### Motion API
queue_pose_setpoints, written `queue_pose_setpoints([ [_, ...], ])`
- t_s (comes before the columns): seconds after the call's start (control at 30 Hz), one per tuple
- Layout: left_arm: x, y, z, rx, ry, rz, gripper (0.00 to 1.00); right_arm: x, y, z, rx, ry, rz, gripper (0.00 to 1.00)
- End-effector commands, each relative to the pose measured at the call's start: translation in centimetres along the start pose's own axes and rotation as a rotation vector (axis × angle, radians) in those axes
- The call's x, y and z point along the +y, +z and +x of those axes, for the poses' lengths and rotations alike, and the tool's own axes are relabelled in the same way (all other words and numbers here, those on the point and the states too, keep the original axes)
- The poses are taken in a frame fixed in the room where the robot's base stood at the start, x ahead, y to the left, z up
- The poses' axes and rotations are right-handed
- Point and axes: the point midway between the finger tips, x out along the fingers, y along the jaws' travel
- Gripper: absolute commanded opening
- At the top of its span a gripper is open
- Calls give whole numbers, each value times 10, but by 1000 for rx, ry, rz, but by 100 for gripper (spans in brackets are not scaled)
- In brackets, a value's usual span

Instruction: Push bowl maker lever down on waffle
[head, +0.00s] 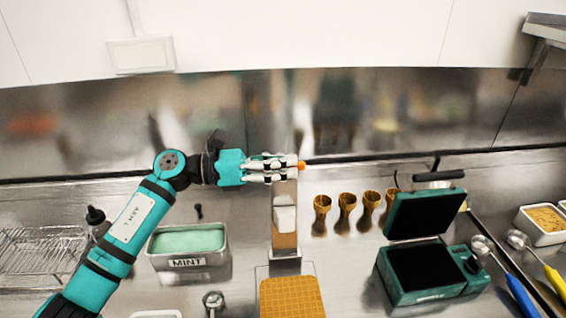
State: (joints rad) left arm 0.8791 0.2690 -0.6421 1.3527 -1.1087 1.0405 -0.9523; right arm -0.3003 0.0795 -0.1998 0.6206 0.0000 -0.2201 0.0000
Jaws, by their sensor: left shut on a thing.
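The bowl maker (286,242) is an upright metal press in the middle of the head view, with a white part on its column. A flat orange-brown waffle (292,299) lies at its base, cut off by the bottom edge. My left gripper (283,168) reaches in from the left at the top of the bowl maker. Its fingers are shut on the lever (301,165), of which only an orange end shows past the fingertips. The fingers hide the rest of the lever. My right gripper is not in view.
A tub of green mint ice cream (188,262) stands left of the bowl maker, a wire rack (40,252) farther left. Several waffle cones (346,206) stand to the right, then an open green waffle iron (430,288). Scoops with blue (522,296) and yellow handles lie far right.

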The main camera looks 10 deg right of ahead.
Motion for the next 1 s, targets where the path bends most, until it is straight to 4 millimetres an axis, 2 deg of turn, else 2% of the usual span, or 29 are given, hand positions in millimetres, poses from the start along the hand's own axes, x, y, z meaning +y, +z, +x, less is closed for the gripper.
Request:
queue_pose_setpoints([
  [0.27, 0, 0, 0, 0, 1, 4, 0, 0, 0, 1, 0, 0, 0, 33],
  [0.47, -11, -4, -1, 1, 0, 52, 0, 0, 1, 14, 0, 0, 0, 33],
  [0.67, -38, -11, -1, 0, 0, 169, 0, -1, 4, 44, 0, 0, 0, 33],
  [1.0, -96, -28, -1, -1, 0, 423, 0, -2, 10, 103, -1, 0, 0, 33],
])
